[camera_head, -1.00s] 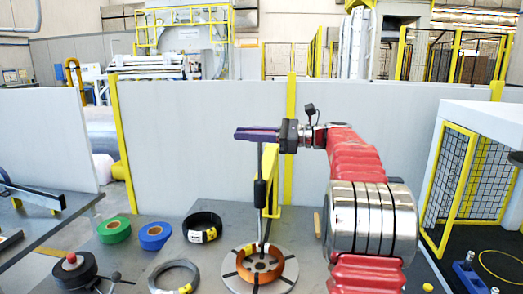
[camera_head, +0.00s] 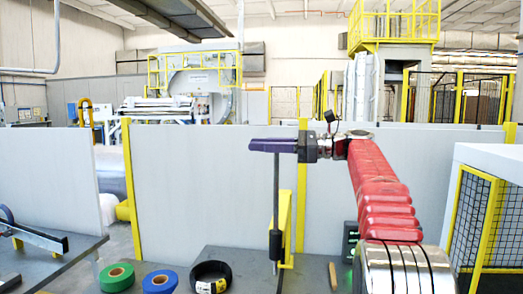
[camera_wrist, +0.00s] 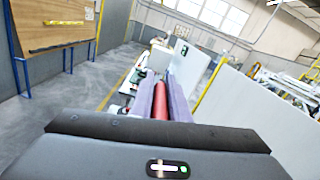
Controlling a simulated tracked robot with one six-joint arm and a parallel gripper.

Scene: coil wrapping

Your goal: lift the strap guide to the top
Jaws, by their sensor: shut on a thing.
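My gripper (camera_head: 256,145) is level, with its purple fingers pointing left above the table. In the wrist view the fingers (camera_wrist: 163,105) are closed along both sides of a red bar (camera_wrist: 161,100), which looks like the strap guide's handle. A thin dark upright rod (camera_head: 276,190) runs down below the fingers to a thicker black sleeve (camera_head: 276,243). How the red bar joins the rod is hidden by the fingers.
A yellow post (camera_head: 285,225) stands just right of the rod. A green roll (camera_head: 118,277), a blue roll (camera_head: 160,282) and a black coil (camera_head: 211,275) lie to the left. A white partition (camera_head: 215,185) stands behind. Space above the gripper is clear.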

